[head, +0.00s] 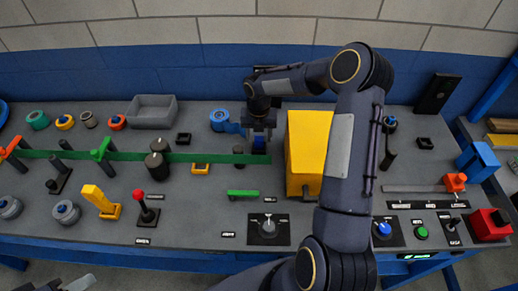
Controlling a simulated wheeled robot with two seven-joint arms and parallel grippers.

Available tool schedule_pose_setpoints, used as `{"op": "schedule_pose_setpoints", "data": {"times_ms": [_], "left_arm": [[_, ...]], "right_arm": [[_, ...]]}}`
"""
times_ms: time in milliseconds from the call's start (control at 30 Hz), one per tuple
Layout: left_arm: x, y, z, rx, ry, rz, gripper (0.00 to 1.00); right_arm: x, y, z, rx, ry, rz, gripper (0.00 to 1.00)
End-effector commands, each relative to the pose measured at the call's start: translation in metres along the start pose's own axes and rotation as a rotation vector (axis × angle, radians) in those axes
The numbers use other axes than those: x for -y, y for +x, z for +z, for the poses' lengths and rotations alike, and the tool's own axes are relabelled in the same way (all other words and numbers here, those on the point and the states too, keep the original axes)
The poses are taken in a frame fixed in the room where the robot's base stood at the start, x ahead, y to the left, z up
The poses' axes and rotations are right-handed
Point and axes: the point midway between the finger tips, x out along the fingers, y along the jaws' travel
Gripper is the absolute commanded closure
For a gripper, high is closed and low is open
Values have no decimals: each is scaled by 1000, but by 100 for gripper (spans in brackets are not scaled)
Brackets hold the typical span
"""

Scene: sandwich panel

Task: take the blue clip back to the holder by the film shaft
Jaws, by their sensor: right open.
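My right gripper (259,127) points down at the back middle of the bench, left of the yellow block. It is open, with its fingers around or just above a small dark blue piece (259,143), which looks like the blue clip. The fingers partly cover the clip; I cannot tell whether they touch it. A blue roll (219,120) with a short blue tail lies just left of the gripper. I cannot make out for sure which part is the film shaft or its holder. Grey parts at the bottom left edge may be my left gripper (78,284), largely cut off.
A tall yellow block (308,150) stands close right of the gripper. A long green strip (130,156) runs leftward from near the clip, past black cylinders (157,165). A grey bin (152,111) stands at the back left. Knobs and buttons line the front edge.

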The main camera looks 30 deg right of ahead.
Motion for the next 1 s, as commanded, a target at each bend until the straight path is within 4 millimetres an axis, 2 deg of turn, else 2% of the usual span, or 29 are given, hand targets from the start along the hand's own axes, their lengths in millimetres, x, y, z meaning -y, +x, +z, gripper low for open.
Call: {"op": "schedule_pose_setpoints", "data": {"times_ms": [33, 267, 633, 867, 1000], "left_arm": [[3, 6, 3, 0, 0, 0, 64], [2, 4, 2, 0, 0, 0, 64], [2, 4, 2, 0, 0, 0, 64], [2, 3, 2, 0, 0, 0, 64], [-1, -2, -1, 0, 0, 0, 64]], "right_arm": [[0, 8, 0, 1, 0, 0, 47], [0, 6, 0, 1, 1, 0, 47], [0, 6, 0, 1, 1, 0, 96], [0, 5, 0, 1, 1, 0, 96], [0, -2, 0, 2, 1, 1, 96]]}}
